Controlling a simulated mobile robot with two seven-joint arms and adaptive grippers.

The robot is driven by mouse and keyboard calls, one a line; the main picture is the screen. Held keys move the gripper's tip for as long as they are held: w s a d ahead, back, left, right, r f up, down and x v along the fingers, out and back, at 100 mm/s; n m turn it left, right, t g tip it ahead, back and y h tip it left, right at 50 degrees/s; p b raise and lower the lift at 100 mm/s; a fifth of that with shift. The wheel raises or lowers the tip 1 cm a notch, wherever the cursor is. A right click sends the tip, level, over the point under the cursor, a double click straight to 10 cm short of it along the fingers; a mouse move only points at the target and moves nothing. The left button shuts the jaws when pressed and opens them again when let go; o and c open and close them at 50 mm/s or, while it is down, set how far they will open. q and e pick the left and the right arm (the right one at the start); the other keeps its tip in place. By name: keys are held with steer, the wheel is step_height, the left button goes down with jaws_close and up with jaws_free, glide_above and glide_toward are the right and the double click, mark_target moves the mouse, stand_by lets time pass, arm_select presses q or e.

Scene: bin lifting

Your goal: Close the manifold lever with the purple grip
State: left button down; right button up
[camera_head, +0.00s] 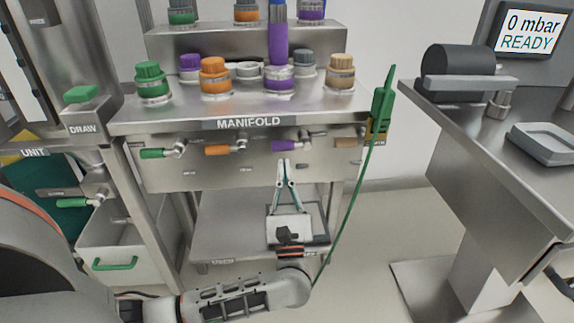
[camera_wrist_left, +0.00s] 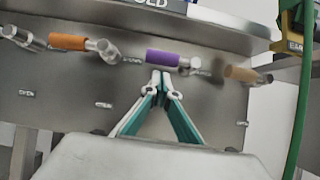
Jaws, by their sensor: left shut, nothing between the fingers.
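The manifold lever with the purple grip (camera_head: 284,146) is on the front panel under the MANIFOLD label, third from the left. Its grip lies about level, pointing left from its metal valve. In the left wrist view the purple grip (camera_wrist_left: 163,58) shows unobstructed near the top middle. My left gripper (camera_head: 284,163) is shut and empty, with its fingers pointing at the panel. Its fingertips (camera_wrist_left: 160,76) appear just below the purple grip; whether they touch it I cannot tell. My right gripper is in neither view.
Beside it are levers with green (camera_head: 152,153), orange (camera_head: 217,150) and tan (camera_head: 346,142) grips, all about level. A green hose tool (camera_head: 382,100) hangs at the manifold's right edge. A side table (camera_head: 500,150) stands right, with a screen (camera_head: 532,32) reading "0 mbar READY".

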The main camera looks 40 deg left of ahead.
arm_select(q)
steer(key=f+v, duration=0.1)
steer(key=v, duration=1)
steer(key=shift+w+a+f+h, duration=0.2)
steer(key=shift+a+f+h, duration=0.1)
steer(key=shift+a, duration=0.05)
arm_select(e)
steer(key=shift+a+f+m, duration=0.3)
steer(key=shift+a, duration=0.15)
